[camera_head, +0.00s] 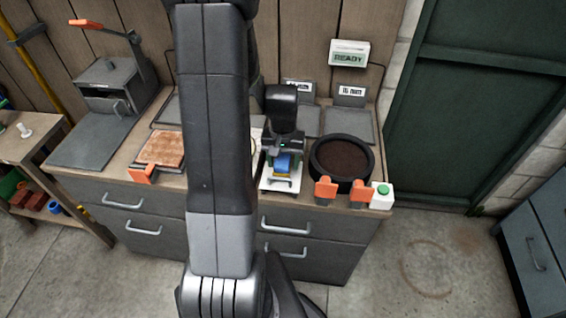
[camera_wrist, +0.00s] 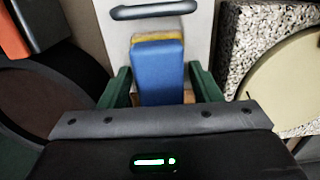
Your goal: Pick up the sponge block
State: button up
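The sponge block, blue with a yellow layer, shows in the head view (camera_head: 283,164) and in the wrist view (camera_wrist: 159,68). It rests on a white tray (camera_wrist: 199,28) with a dark bar handle. My gripper (camera_head: 282,150) is above the tray in the head view. In the wrist view its two green fingers (camera_wrist: 163,88) stand on either side of the blue part, with a gap on each side. The gripper is open and empty. The near end of the block is hidden behind the gripper body.
A black round basin with brown fill (camera_head: 342,158) stands close on the right. Orange handles (camera_head: 325,190) and a white box with a green button (camera_head: 382,194) sit at the counter's front edge. A brown slab (camera_head: 162,148) lies left. A READY display (camera_head: 349,54) hangs behind.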

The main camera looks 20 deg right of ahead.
aim_at(283, 158)
jog(key=c, duration=0.8)
jog(key=shift+o, duration=0.2)
notch_tip(283, 158, up, 10)
jog(key=shift+r, duration=0.1)
jog(key=shift+o, duration=1.4)
jog(key=shift+c, duration=0.4)
